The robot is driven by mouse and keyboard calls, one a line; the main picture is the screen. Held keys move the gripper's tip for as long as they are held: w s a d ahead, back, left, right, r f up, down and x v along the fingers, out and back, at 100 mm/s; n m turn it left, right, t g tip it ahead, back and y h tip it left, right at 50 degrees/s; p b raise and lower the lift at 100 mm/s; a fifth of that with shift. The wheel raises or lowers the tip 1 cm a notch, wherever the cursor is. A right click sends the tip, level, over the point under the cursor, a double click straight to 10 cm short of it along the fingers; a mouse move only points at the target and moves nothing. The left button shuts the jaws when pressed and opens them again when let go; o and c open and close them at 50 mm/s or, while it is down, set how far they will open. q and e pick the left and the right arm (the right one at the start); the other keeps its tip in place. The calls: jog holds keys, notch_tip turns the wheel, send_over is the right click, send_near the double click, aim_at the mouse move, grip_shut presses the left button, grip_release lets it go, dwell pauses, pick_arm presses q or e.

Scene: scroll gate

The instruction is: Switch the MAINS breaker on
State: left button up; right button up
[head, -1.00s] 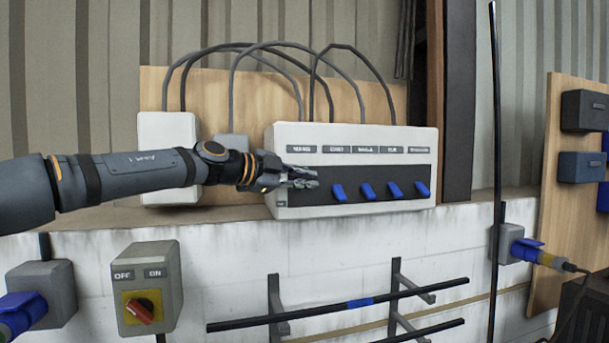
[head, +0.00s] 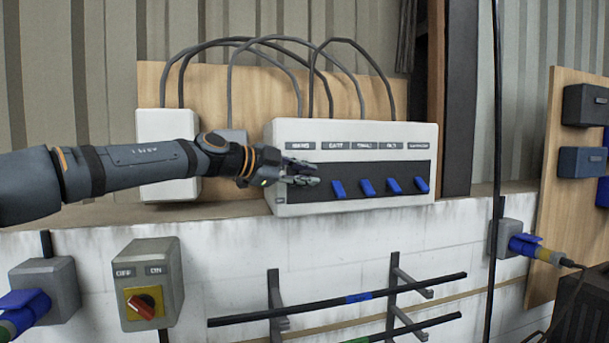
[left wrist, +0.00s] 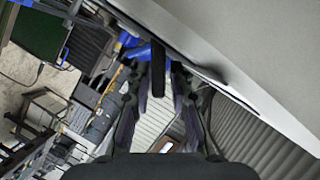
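The white breaker box (head: 355,131) stands on the ledge, with a dark strip under a row of labels. The leftmost label (head: 300,147) is blurred but seems to read MAINS. Blue levers (head: 366,187) hang down under the other labels. My left gripper (head: 303,172) is in front of the strip under the leftmost label and hides the breaker there. Its fingers are apart. In the left wrist view a dark bar (left wrist: 158,78), perhaps the MAINS lever, shows between the fingers (left wrist: 162,105); contact cannot be told. My right gripper is out of view.
A grey OFF/ON rotary switch (head: 150,285) with a red knob is on the wall below. Black rails (head: 340,305) on brackets stick out below the box. A tall black pole (head: 496,120) stands right of it. Grey cables (head: 270,45) arch above.

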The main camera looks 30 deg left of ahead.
pick_arm(q)
jog(key=v, duration=1.1)
jog(key=shift+s, duration=0.4)
jog(key=shift+a, duration=0.15)
